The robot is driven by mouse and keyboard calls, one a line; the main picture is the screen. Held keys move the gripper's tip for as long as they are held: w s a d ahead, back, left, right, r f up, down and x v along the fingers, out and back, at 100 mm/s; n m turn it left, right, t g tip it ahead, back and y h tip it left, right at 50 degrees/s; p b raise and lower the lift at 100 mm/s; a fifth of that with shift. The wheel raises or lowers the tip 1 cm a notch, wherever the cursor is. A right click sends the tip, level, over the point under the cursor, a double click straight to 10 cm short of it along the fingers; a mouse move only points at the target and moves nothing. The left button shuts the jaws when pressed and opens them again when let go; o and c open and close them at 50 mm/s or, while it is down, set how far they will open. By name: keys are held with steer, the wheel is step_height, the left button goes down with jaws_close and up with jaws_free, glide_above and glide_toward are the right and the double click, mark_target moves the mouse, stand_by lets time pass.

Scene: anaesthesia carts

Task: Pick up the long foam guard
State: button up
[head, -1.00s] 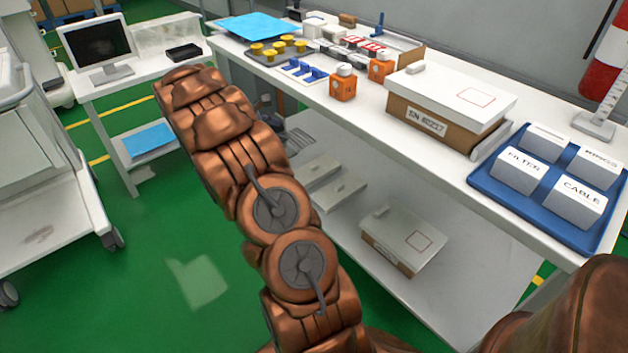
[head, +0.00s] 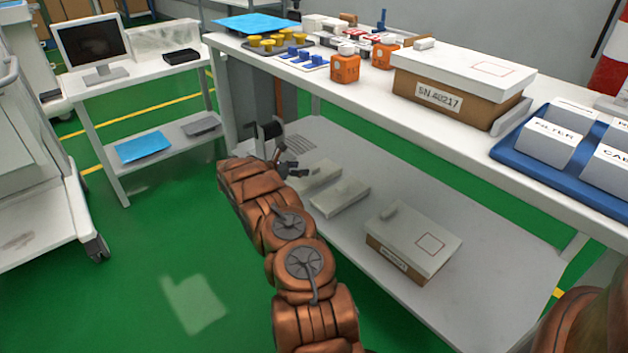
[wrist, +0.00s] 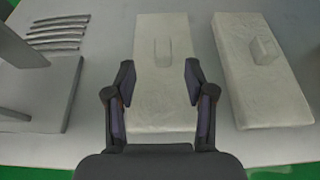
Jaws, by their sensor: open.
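Two long, pale grey-white blocks with raised grips lie side by side on the lower shelf. They look like foam guards; I cannot tell which is the long one. The left block (wrist: 163,50) is in the middle of the wrist view, and in the head view it (head: 318,177) is partly behind my gripper. The right block (wrist: 262,75) also shows in the head view (head: 341,196). My gripper (wrist: 160,74) is open and empty, its fingers on either side of the left block's width in the picture, seemingly above it. In the head view my gripper (head: 291,168) is at the shelf's left end.
Dark thin strips (wrist: 57,34) and a grey stand-like piece (wrist: 45,95) lie left of the blocks. A lidded carton (head: 412,243) stands on the shelf to the right. The white bench top (head: 440,125) overhangs the shelf and carries boxes and a blue tray (head: 508,160).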

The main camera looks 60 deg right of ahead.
mark_target(312, 169)
steer(key=b+x, duration=0.1)
steer(key=x, duration=0.2)
steer(key=b+x, duration=0.1)
steer(key=x, duration=0.1)
steer(key=shift+s+d+f+b, duration=0.15)
steer(key=shift+s+f+b, duration=0.2)
steer(key=shift+f, duration=0.15)
steer(key=shift+x, duration=0.95)
steer(key=shift+r, duration=0.2)
jaws_close()
